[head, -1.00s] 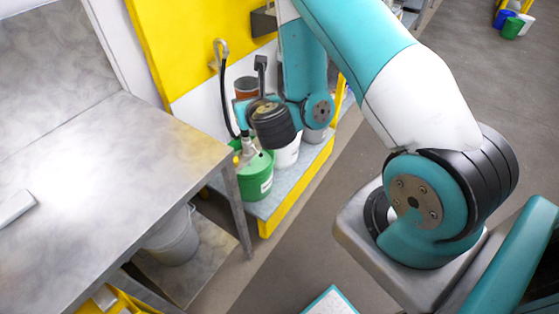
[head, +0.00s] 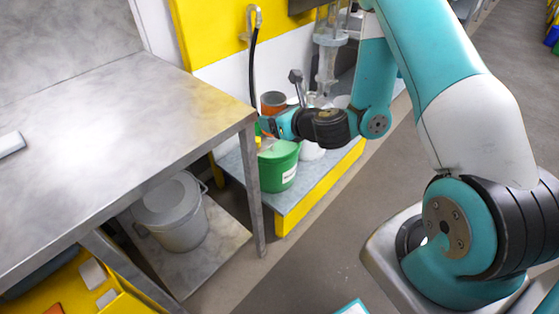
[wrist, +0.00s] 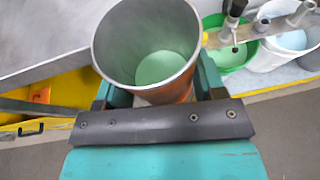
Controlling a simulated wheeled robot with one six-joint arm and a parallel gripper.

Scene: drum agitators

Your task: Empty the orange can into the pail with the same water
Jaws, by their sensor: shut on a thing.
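The orange can (head: 272,103) is upright in my gripper (head: 268,126). In the wrist view the can (wrist: 181,91) has a grey inside with pale green liquid at the bottom, and my gripper (wrist: 155,92) is shut around it. In the head view the can is above the green pail (head: 278,168), apart from it. In the wrist view the green pail (wrist: 228,62) holds green liquid and stands right of the can. A white pail (wrist: 289,48) beside it holds pale bluish liquid. In the head view my wrist partly hides the white pails.
A metal bench (head: 120,120) fills the left, its corner close to my gripper. A lidded grey bucket (head: 172,210) stands beneath it. A black hose (head: 252,70) and an agitator (head: 330,50) stand behind the can. The pails stand on a yellow-edged platform (head: 310,203).

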